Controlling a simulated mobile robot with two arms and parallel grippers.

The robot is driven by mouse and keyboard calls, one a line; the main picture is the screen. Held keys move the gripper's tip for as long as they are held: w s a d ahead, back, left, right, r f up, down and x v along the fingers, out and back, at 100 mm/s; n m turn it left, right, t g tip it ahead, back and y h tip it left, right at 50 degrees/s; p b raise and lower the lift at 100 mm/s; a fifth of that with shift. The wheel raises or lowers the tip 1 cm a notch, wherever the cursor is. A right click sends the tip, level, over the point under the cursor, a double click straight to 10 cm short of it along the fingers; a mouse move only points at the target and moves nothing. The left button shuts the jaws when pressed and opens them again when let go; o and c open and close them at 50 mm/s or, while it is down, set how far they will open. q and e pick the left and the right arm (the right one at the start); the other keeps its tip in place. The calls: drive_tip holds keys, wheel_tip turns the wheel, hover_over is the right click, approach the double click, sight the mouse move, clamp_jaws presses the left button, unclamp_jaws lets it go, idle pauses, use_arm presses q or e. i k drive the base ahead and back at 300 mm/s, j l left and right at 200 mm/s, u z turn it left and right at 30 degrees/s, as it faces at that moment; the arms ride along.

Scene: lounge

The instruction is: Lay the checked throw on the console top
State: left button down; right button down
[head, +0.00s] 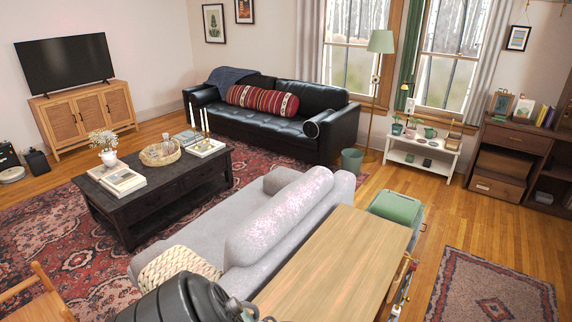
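A cream piece with a checked or woven pattern (178,266) lies at the near-left end of the grey sofa (195,232); I cannot tell whether it is the throw or a cushion. A dark blue throw (228,76) is draped over the left arm of the black sofa; no checks can be made out on it. The long light-wood console top (340,262) stands behind the grey sofa's back and its visible part is bare. A dark grey part of my own body covers the bottom middle. Neither of my grippers shows.
A dark coffee table (125,205) with books, flowers and candlesticks stands beyond the grey sofa. A green-topped bin or stool (396,208) stands at the console's far right end. Bare wood floor (440,220) and a patterned rug (492,290) lie to the right.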

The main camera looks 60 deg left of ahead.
sight(344, 272)
drive_tip(key=j+u, duration=0.2)
drive_tip(key=j, duration=0.2)
drive_tip(key=i+j+u, duration=0.1)
drive_tip(key=j+u, duration=0.15)
drive_tip(key=j, duration=0.15)
drive_tip(key=i+j+u, duration=0.2)
drive_tip(key=j, duration=0.2)
drive_tip(key=j+u, duration=0.2)
drive_tip(key=j, duration=0.15)
